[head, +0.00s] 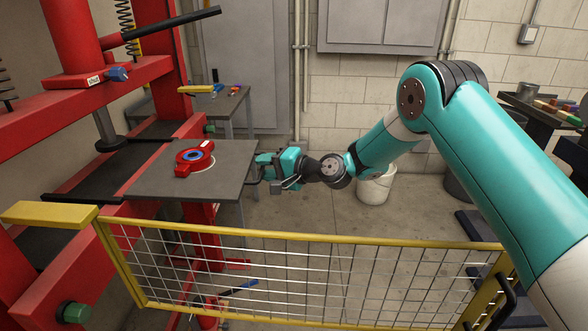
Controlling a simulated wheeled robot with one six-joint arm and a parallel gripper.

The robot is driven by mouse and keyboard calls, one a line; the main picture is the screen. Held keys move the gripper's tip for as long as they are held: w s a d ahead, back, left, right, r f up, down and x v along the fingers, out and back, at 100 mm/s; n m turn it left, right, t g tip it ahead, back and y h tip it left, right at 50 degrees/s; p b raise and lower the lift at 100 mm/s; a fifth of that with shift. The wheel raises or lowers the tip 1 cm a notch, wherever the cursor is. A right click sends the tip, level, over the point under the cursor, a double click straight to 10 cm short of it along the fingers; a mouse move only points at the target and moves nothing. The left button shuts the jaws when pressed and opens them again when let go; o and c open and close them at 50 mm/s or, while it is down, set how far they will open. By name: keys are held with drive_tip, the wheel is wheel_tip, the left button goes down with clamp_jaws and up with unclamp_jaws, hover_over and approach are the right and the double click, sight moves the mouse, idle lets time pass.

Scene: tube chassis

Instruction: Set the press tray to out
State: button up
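The press tray (228,163) is a flat grey plate. It sticks out to the right of the red press frame (58,222), over open floor. A red round part (190,168) with a blue ring and a handle lies on it. My gripper (258,168), teal and black, is at the tray's right edge, beside what looks like a dark handle (253,181). The fingertips are small and partly hidden there, so I cannot tell whether they are closed on it.
A yellow-framed mesh gate (300,240) stands in front, below my arm. A bench (190,104) with small tools is behind the tray. A white bucket (375,188) stands on the floor beyond my wrist. A cart (540,112) with coloured blocks is at right.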

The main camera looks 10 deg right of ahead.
drive_tip(key=b+v, duration=0.2)
drive_tip(key=v, duration=1.4)
drive_tip(key=shift+s+d, duration=0.2)
drive_tip(key=shift+d, duration=0.1)
drive_tip(key=s+a+r+n+g+h+p, duration=0.1)
drive_tip(key=s+a+r+n+g+p, duration=0.1)
drive_tip(key=s+a+r+n+g, duration=0.25)
drive_tip(key=s+a+r+n+g+h+p, duration=0.1)
drive_tip(key=s+a+r+n+g+p, duration=0.15)
drive_tip(key=s+r, duration=0.45)
drive_tip(key=s+d+r+n+g+h+p, duration=0.1)
drive_tip(key=s+d+r+n+h+p, duration=0.1)
drive_tip(key=s, duration=0.8)
drive_tip(key=s+d+r+n+g+h+p, duration=0.1)
drive_tip(key=s+d+r+n+h+p, duration=0.1)
drive_tip(key=s, duration=0.9)
drive_tip(key=r+n+h+p, duration=0.1)
drive_tip(key=n+h, duration=0.1)
drive_tip(key=shift+r+h, duration=0.2)
drive_tip(key=shift+h, duration=0.2)
